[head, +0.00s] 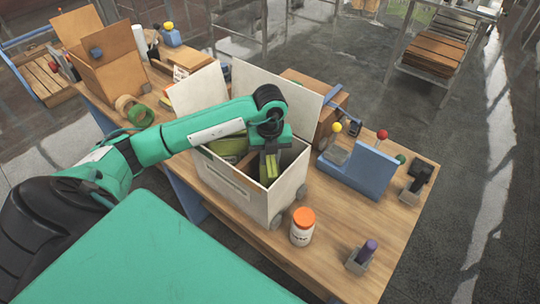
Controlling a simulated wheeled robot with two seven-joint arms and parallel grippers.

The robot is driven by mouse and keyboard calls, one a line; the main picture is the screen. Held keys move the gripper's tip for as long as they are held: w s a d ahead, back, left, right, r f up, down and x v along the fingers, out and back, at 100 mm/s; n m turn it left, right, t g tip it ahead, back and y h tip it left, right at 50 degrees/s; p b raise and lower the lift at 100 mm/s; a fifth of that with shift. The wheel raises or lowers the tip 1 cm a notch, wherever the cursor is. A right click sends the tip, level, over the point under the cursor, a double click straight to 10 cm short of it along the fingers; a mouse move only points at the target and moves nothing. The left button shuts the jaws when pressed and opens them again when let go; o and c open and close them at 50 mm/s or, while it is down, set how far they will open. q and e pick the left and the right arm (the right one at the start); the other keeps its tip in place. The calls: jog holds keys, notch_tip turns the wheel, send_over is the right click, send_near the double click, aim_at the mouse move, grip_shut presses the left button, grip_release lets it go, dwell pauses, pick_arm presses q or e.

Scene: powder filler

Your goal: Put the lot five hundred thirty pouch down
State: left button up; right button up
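My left arm reaches in from the left over an open white box (232,191) on the wooden table. My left gripper (270,168) points down inside the box opening. A yellow-green pouch (271,172) shows between its dark fingers, which appear shut on it. Its lower end is hidden by the box's front wall. Another yellow-green item (229,145) lies inside the box to the left, partly hidden by my arm. No lot number can be read on either. My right gripper is not in view.
A white jar with an orange lid (302,227) stands right of the box. A blue stand (357,172) and a small holder with a purple item (361,257) are farther right. Tape rolls (140,115) and a cardboard box (109,64) are at left.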

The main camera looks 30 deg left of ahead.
pick_arm(q)
jog(key=o, duration=0.4)
jog(key=shift+o, duration=0.2)
jog(key=shift+r, duration=0.25)
notch_tip(320, 180, up, 12)
jog(key=b, duration=0.3)
jog(key=shift+f, duration=0.15)
